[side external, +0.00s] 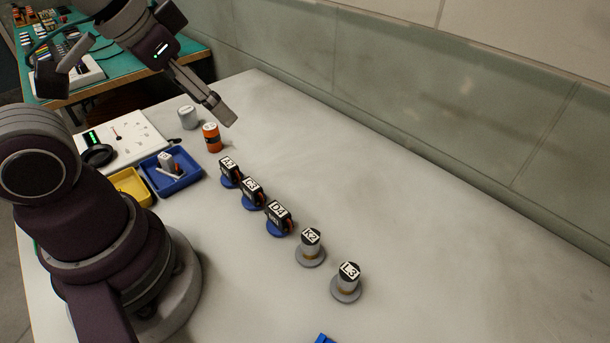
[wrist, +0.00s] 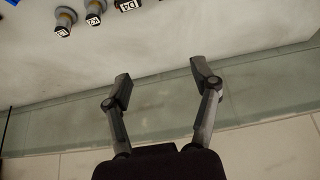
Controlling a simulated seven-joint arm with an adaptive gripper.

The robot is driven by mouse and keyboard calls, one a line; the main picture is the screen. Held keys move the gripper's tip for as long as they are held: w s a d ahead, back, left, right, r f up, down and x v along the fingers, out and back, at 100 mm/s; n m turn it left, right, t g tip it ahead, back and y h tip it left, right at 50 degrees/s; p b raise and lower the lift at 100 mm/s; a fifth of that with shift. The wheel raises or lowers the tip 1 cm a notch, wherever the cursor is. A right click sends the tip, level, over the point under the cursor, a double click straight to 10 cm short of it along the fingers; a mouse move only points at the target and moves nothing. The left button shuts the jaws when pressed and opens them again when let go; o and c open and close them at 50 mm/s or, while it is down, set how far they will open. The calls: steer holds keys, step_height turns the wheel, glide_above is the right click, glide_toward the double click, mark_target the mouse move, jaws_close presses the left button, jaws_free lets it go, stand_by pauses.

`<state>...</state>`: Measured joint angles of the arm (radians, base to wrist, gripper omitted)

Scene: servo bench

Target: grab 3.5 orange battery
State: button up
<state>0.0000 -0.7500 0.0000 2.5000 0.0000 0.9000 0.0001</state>
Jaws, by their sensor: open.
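The orange battery (side external: 212,137), a small upright cylinder with a dark band and a pale label on top, stands on the white bench in the side external view. I cannot read its label there. My gripper (side external: 226,113) is above the bench, and in this view its fingers appear just above and right of the battery. In the wrist view my gripper (wrist: 161,82) is open, with nothing between its two fingers. The battery does not show in the wrist view.
A grey cylinder (side external: 187,117) stands beside the battery. Labelled servos on blue stands, such as D4 (side external: 279,217), and grey posts K2 (side external: 310,246) and L3 (side external: 347,281) form a diagonal row. A blue tray (side external: 190,180) and yellow tray (side external: 130,186) lie left. The right bench is clear before the wall.

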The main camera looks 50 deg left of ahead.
steer(key=n+g, duration=0.6)
steer(key=n, duration=1.2)
glide_above(213, 139)
steer(key=f, duration=1)
steer(key=shift+w+a+f, duration=0.1)
steer(key=shift+w+a, duration=0.05)
steer(key=shift+a, duration=0.2)
steer(key=shift+n, duration=0.3)
steer(key=f, duration=1)
steer(key=shift+w+a+f, duration=0.15)
steer(key=shift+a+f, duration=0.1)
steer(key=shift+a, duration=0.1)
jaws_close()
